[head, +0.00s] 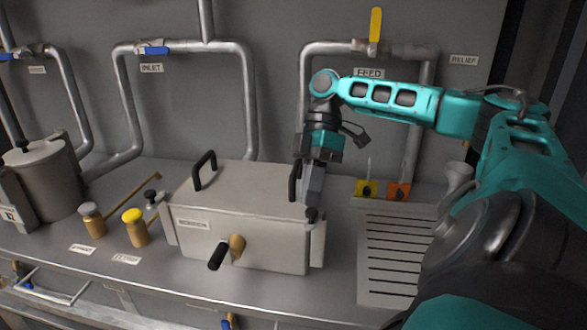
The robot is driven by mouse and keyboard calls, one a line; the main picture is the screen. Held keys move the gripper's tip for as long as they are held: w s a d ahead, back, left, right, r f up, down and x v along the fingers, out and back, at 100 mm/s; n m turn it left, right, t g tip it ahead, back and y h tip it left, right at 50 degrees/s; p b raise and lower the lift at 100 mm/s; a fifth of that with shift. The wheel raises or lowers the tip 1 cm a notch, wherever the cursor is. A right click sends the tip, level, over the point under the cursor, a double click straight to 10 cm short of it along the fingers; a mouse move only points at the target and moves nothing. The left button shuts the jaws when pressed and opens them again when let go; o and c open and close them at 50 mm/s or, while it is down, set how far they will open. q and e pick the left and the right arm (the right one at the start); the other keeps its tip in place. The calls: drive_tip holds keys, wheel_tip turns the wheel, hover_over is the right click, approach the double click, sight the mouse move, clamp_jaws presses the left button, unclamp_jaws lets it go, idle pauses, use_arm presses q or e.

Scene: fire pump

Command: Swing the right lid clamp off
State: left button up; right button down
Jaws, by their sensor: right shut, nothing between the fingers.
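A grey metal box (240,242) with a flat lid (245,187) stands on the counter. The right lid clamp (317,238) is a grey strip at the box's right front corner, with a black knob (311,214) on top. My right gripper (311,197) is shut and empty, pointing down just behind and above that knob. I cannot tell whether its fingertips touch the clamp. They partly hide the lid's right edge. A left clamp with a black knob (150,194) shows at the box's left side. My left gripper is out of view.
The lid has two black handles, the left one (204,170) in clear view. A crank (229,250) sticks out in front. Yellow-capped (134,226) and grey-capped (92,218) bottles stand left. A slotted drain panel (398,250) lies right. Pipes line the back wall.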

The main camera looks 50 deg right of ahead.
drive_tip(key=shift+d+f+n, duration=0.1)
drive_tip(key=shift+n, duration=0.2)
drive_tip(key=shift+a, duration=0.3)
drive_tip(key=shift+d, duration=0.3)
drive_tip(key=shift+s+d+b, duration=0.5)
drive_tip(key=shift+s+b, duration=0.05)
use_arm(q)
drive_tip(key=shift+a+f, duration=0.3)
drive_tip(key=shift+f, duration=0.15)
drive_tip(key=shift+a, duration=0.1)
